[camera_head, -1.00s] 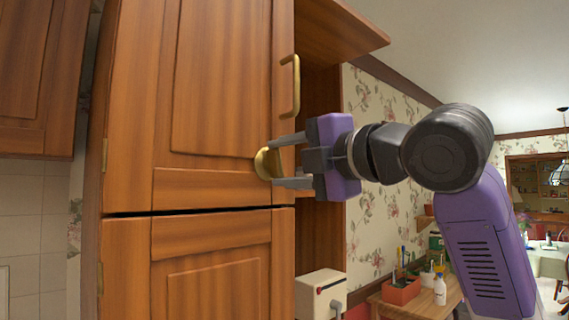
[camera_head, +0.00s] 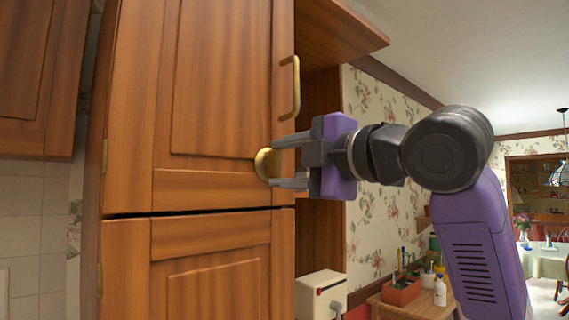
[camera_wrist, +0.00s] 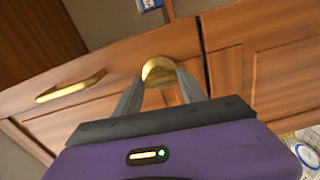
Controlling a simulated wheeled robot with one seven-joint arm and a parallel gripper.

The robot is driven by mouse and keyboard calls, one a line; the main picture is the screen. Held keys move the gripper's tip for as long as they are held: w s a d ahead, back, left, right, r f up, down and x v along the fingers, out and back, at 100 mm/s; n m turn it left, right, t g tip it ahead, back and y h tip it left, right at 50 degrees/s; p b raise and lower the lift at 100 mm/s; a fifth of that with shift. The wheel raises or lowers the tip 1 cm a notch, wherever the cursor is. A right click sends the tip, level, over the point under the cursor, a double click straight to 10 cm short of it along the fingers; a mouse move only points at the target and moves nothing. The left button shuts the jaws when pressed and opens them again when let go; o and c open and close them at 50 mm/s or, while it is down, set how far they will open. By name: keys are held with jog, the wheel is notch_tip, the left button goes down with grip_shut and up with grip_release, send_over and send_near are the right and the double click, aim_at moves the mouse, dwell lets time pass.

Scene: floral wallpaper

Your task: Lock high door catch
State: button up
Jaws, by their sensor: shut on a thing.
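The door catch is a round brass knob (camera_head: 264,164) near the lower right corner of the upper wooden cabinet door (camera_head: 220,85). My gripper (camera_head: 274,163) reaches in from the right, one finger above and one below the knob, shut on it. In the wrist view the brass catch (camera_wrist: 158,72) shows between the two grey fingertips (camera_wrist: 160,78), and they partly hide its sides. The upper door lies in its frame, with a dark narrow gap above the lower door (camera_head: 215,265).
A brass bar handle (camera_head: 290,87) stands out from the door's right edge above my gripper. An open shelf side with a white box (camera_head: 320,294) lies to the right. A small table (camera_head: 415,303) holds a red box (camera_head: 401,291) and a white bottle (camera_head: 440,290).

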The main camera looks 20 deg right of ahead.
jog(key=o, duration=1.4)
jog(key=shift+c, duration=0.2)
jog(key=b+v, duration=0.2)
jog(key=v, duration=0.5)
jog(key=shift+s+d, duration=0.15)
jog(key=shift+s, duration=0.2)
